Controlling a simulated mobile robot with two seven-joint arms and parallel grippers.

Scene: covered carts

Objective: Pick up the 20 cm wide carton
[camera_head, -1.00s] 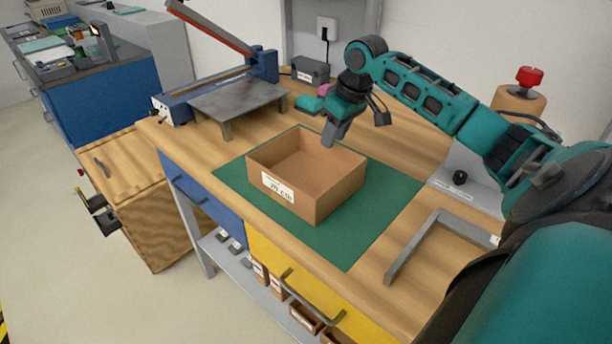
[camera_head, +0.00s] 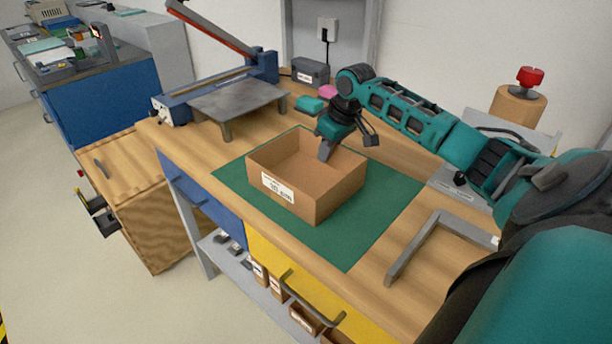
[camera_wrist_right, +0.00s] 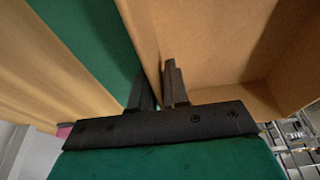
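The carton (camera_head: 330,196) is an open brown box with a white label on its front; the label's text is too blurred to read fully. It sits on a green mat (camera_head: 356,243) on the wooden workbench. My right gripper (camera_head: 326,150) is at the carton's far wall, pointing down. In the right wrist view the carton (camera_wrist_right: 215,45) fills the upper right, and its wall runs between the two dark fingers (camera_wrist_right: 159,88), one inside and one outside. They stand close together and look shut on the wall. My left gripper is not in view.
A blue machine with a grey plate (camera_head: 238,98) stands at the left of the bench, with a teal block (camera_head: 311,104) and a dark grey box (camera_head: 310,71) behind. A grey bracket (camera_head: 428,240) lies at the right. A red-topped item (camera_head: 530,77) stands at the back right.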

